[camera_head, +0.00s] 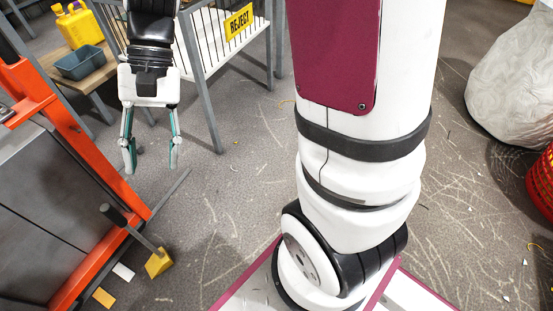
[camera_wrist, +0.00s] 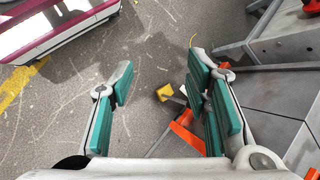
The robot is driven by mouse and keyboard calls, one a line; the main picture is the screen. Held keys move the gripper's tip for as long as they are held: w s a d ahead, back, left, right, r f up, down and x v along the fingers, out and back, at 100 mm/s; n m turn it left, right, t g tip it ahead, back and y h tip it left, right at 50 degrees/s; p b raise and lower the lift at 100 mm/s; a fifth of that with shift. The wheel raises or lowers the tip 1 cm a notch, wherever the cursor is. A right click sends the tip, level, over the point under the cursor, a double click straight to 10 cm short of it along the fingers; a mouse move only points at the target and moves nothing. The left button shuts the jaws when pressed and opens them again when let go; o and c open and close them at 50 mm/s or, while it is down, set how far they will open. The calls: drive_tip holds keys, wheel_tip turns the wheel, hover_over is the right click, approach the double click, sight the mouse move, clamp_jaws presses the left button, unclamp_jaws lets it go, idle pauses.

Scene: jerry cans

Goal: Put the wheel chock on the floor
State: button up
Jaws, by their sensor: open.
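The wheel chock appears to be the yellow block (camera_head: 158,263) at the lower left of the head view, down at the floor beside an orange-framed cart. A grey bar reaches up and left from it; I cannot tell whether the two are joined. The block also shows small in the wrist view (camera_wrist: 164,92), between the fingers but well beyond them. My gripper (camera_head: 152,168) points down with its fingers apart and nothing between them. It is above the floor and clear of the block. Its green-padded fingers also show in the wrist view (camera_wrist: 160,75).
The orange-framed cart (camera_head: 105,258) stands close on the left. A grey rack with a REJECT sign (camera_head: 239,21) and a wooden surface with a blue-grey bin (camera_head: 81,62) and yellow jerry can (camera_head: 78,26) are behind. Scratched floor (camera_head: 235,185) is open between rack and my base.

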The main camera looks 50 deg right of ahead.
drive_tip(key=s+d+r+n+t+h, duration=0.1)
drive_tip(key=s+d+r+n+h, duration=0.1)
drive_tip(key=s, duration=0.8)
drive_tip(key=s+d+r+n+t+h, duration=0.2)
drive_tip(key=s+d, duration=0.4)
drive_tip(key=s, duration=0.4)
wheel_tip(320, 180, up, 2)
drive_tip(key=shift+d+r+n+h, duration=0.15)
drive_tip(key=shift+n+h, duration=0.45)
drive_tip(key=shift+h, duration=0.3)
drive_tip(key=shift+w, duration=0.1)
wheel_tip(320, 180, up, 37)
drive_tip(key=t+p, duration=0.4)
drive_tip(key=p, duration=3.1)
drive_tip(key=shift+d, duration=0.1)
